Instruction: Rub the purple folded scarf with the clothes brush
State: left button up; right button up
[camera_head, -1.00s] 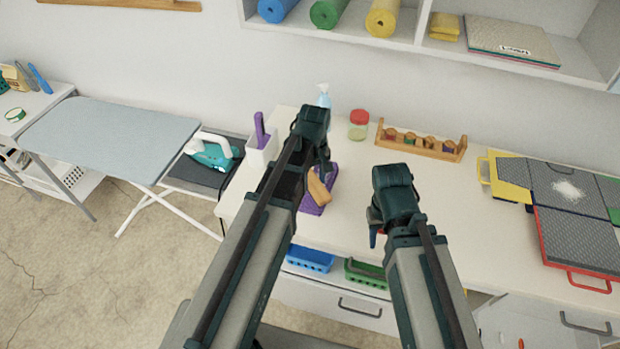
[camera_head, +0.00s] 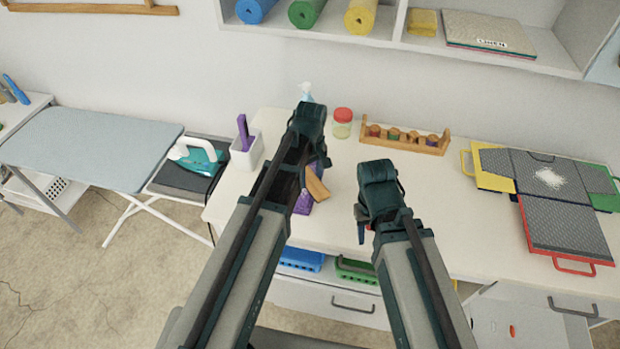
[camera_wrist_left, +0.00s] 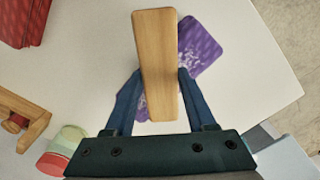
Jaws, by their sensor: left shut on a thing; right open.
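The purple folded scarf (camera_head: 302,206) lies on the white table, partly hidden by my left arm and the brush. In the left wrist view the scarf (camera_wrist_left: 200,48) shows pale specks on its surface. The clothes brush (camera_head: 317,187), with a light wooden back, is held by my left gripper (camera_head: 318,168). In the left wrist view the brush (camera_wrist_left: 157,60) stands between the two blue fingers (camera_wrist_left: 157,88), over the scarf. I cannot tell whether its bristles touch the scarf. My right gripper (camera_head: 362,228) is open and empty over the table, right of the scarf.
A white holder (camera_head: 247,152) with a purple-handled item stands left of my left gripper. A spray bottle, a red-lidded jar (camera_head: 342,123) and a wooden spool rack (camera_head: 405,138) stand behind. Coloured mats (camera_head: 565,225) lie at right. The table between rack and right gripper is clear.

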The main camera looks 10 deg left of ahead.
pick_arm(q)
jog(key=shift+a, duration=0.1)
jog(key=shift+a, duration=1.9)
jog(key=shift+w, duration=0.1)
jog(key=shift+w+d, duration=0.1)
jog(key=shift+w, duration=0.85)
